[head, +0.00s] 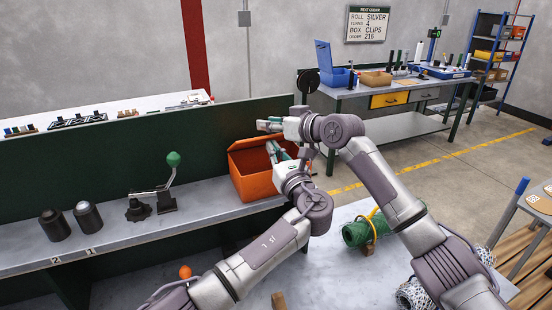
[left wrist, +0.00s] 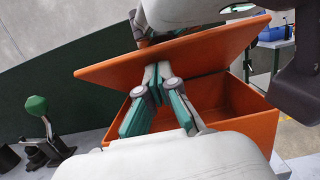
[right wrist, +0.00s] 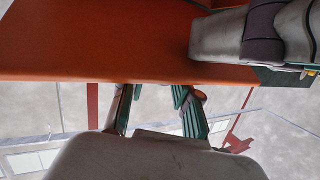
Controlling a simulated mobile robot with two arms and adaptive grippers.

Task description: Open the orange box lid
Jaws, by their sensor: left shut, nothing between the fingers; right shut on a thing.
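The orange box (head: 258,188) stands on the grey bench; its front wall also shows in the left wrist view (left wrist: 250,128). Its lid (left wrist: 112,74) is tilted up, partly open, with a gap at the front. My left gripper (head: 272,148) is shut and empty, its fingertips (left wrist: 156,72) in the gap under the lid. My right gripper (head: 264,125) is above the box, at the lid's edge. In the right wrist view the lid (right wrist: 100,42) fills the top, and the fingers (right wrist: 155,90) are shut on its edge, the contact partly hidden.
A dark green panel (head: 110,160) runs behind the bench. A green-knobbed lever fixture (head: 165,190) and two dark cylinders (head: 88,216) stand left of the box. My arms are close together over the box.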

